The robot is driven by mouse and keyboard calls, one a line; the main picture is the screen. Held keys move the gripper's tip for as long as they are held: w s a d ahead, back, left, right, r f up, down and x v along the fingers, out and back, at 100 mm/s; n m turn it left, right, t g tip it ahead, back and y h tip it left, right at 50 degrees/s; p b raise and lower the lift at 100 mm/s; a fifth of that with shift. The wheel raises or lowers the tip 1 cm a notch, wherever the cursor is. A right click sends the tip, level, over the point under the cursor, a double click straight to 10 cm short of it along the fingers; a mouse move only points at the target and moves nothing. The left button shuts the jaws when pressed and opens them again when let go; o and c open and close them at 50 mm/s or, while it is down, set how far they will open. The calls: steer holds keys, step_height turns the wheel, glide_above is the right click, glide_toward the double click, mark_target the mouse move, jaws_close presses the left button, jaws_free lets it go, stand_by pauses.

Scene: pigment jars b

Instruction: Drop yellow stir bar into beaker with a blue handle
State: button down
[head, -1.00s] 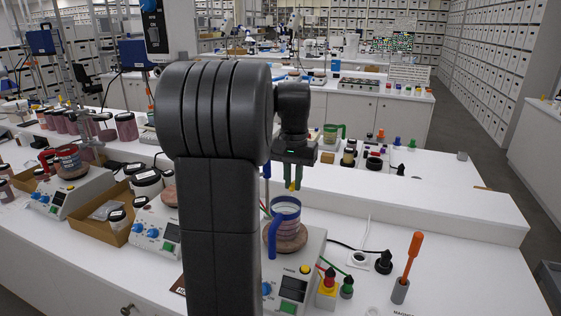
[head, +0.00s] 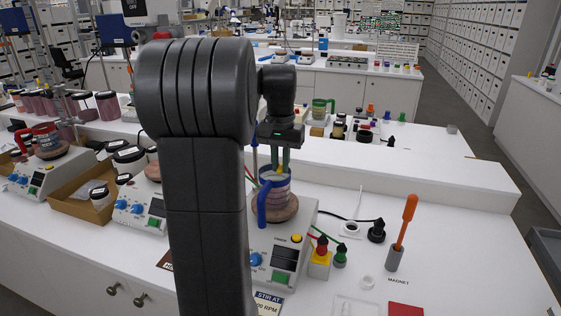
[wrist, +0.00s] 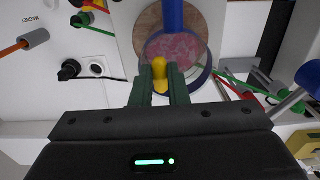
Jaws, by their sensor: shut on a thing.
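My gripper (head: 279,167) points straight down and is shut on the yellow stir bar (wrist: 159,70), which shows between the green fingertips in the wrist view. The beaker with a blue handle (head: 276,190) stands upright on a hot plate, with pinkish contents. Its blue handle (wrist: 172,15) also shows in the wrist view. The fingertips and stir bar are at the beaker's mouth, overlapping its rim in the head view. In the wrist view the bar lies over the near part of the opening. Whether it is below the rim I cannot tell.

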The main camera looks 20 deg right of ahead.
mark_target(281, 166)
steer(key=c, duration=1.3)
jaws_free()
steer(key=shift+r, duration=0.15)
step_height(281, 166, up, 14)
steer(key=shift+f, duration=0.2)
step_height(281, 166, down, 13)
steer(key=shift+r+p, duration=0.15)
steer(key=shift+p, duration=0.5)
steer(key=shift+r+p, duration=0.95)
steer(key=shift+r, duration=0.05)
steer(key=shift+f, duration=0.1)
